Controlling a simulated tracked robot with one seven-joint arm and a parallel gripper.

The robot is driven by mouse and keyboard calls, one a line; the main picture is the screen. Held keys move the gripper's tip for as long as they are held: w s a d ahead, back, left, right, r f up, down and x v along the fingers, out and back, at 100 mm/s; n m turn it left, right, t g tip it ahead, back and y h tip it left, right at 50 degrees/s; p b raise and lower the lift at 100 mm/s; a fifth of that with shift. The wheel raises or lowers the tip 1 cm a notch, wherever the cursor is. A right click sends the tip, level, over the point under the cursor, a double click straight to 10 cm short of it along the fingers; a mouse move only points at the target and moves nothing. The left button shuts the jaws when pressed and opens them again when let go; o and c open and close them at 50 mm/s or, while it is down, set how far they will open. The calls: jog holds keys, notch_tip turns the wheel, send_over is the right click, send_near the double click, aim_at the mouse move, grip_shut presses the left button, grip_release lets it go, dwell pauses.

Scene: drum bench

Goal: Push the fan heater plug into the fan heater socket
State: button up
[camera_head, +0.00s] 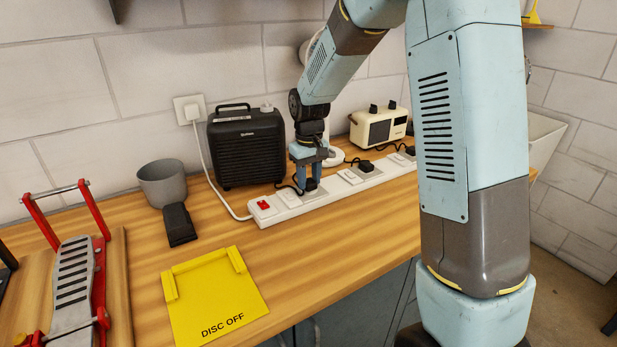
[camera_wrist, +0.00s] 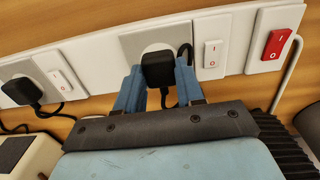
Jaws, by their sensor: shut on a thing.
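The black fan heater (camera_head: 245,150) stands at the back of the bench, behind the left part of a white socket strip (camera_head: 265,215). My gripper (camera_head: 311,184) is over the strip's socket nearest the red switch, pointing down. In the wrist view my gripper (camera_wrist: 158,88) has its two blue fingers shut on a black plug (camera_wrist: 157,68), which has a black cord. The plug is in front of the round white recess of the grey-faced socket (camera_wrist: 134,42). I cannot tell whether its pins are in the holes. My fingers mostly hide it in the head view.
Another black plug (camera_wrist: 22,91) sits in a socket farther along the strip. A red switch (camera_head: 264,205) is at the strip's left end. A cream toaster-like appliance (camera_head: 378,128) stands behind.

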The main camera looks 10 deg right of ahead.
jog(key=shift+f, duration=0.3)
dwell(0.5)
jog(key=o, duration=1.2)
jog(key=shift+r, duration=0.1)
notch_tip(320, 180, up, 14)
jog(key=shift+f, duration=0.25)
send_over(309, 181)
jog(key=shift+w+f, duration=0.1)
jog(key=shift+f, duration=4)
grip_shut()
